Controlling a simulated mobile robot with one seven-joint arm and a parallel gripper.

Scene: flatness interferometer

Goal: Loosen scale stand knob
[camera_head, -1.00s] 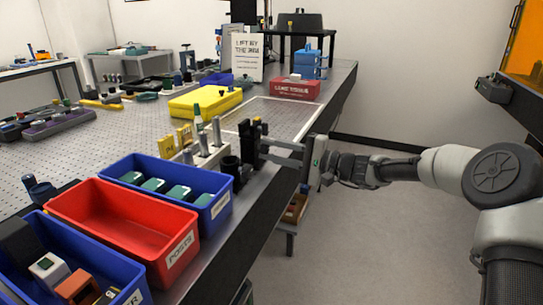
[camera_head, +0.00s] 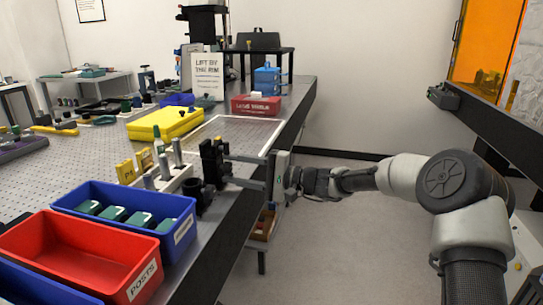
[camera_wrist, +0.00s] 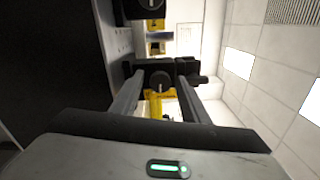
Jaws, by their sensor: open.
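A black scale stand (camera_head: 208,158) stands near the right edge of the perforated table. My gripper (camera_head: 230,170) reaches it from the right with its two fingers apart. In the wrist view, a dark round knob (camera_wrist: 160,80) with a light mark shows on a black block between my gripper's fingertips (camera_wrist: 161,88). I cannot tell whether either finger touches the knob. In the head view the knob is too small and hidden to make out.
A black ring-shaped holder (camera_head: 198,192) stands close below the stand. A blue bin (camera_head: 165,236) and a red bin (camera_head: 75,262) line the table's front. Metal posts (camera_head: 177,152) stand left of the stand.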

